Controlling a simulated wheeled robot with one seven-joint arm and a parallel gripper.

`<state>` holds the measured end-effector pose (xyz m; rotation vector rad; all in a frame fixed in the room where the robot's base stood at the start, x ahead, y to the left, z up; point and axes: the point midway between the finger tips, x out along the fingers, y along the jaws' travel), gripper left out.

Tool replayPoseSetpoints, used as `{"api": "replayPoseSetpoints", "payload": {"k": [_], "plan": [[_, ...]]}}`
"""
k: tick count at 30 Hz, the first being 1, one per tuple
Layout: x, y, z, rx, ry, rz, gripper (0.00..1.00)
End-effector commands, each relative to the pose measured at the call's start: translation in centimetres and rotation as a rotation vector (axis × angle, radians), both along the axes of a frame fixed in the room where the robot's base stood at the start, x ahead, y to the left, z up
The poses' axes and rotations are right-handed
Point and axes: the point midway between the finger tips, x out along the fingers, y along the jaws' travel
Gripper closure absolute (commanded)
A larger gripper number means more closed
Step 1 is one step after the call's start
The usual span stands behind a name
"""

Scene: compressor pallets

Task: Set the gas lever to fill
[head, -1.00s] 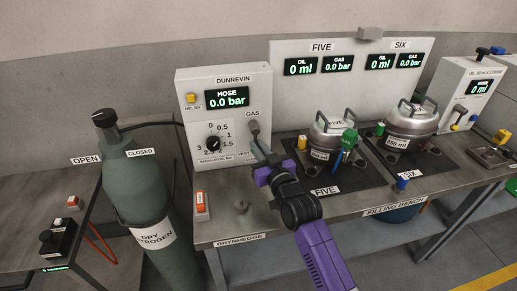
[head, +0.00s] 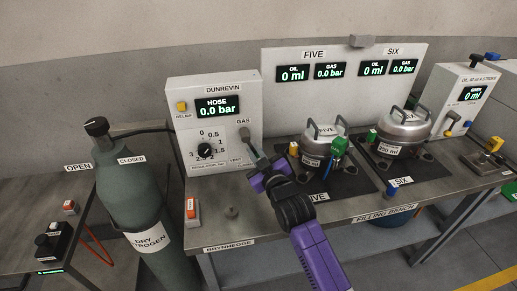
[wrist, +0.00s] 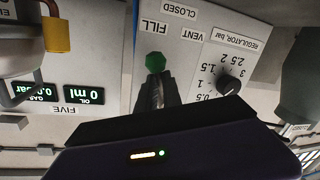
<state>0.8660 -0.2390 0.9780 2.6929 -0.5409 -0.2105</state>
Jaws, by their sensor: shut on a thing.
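The gas lever (head: 253,150) is a grey handle on the white DUNREVIN panel (head: 181,135), below the GAS label. It slants down and slightly right. My gripper (head: 261,168), at the end of my purple arm, is shut on its lower end. In the wrist view, where labels appear upside down, my dark fingers (wrist: 158,92) point at the panel with a green piece (wrist: 155,61) at their tips. The FILL label (wrist: 156,27) lies just beyond the green piece, with VENT (wrist: 192,36) beside it. My gripper hides part of the lever, so its exact setting is unclear.
A pressure dial (head: 205,150) and a HOSE display reading 0.0 bar (head: 217,107) are on the panel. A dark gas cylinder (head: 133,190) stands left.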

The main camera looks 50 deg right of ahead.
Motion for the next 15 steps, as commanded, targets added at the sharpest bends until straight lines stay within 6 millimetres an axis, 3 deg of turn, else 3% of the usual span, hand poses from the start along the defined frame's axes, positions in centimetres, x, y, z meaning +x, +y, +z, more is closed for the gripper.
{"api": "replayPoseSetpoints", "payload": {"k": [1, 11, 12, 15], "plan": [[-0.29, -0.14, -0.92, -0.017, 0.042, -0.005, 1.00], [-0.33, -0.22, -1.19, -0.040, 0.059, -0.008, 1.00], [-0.34, -0.24, -1.19, -0.040, 0.059, -0.008, 0.84], [-0.35, -0.31, -1.16, -0.040, 0.059, -0.009, 0.65]]}}
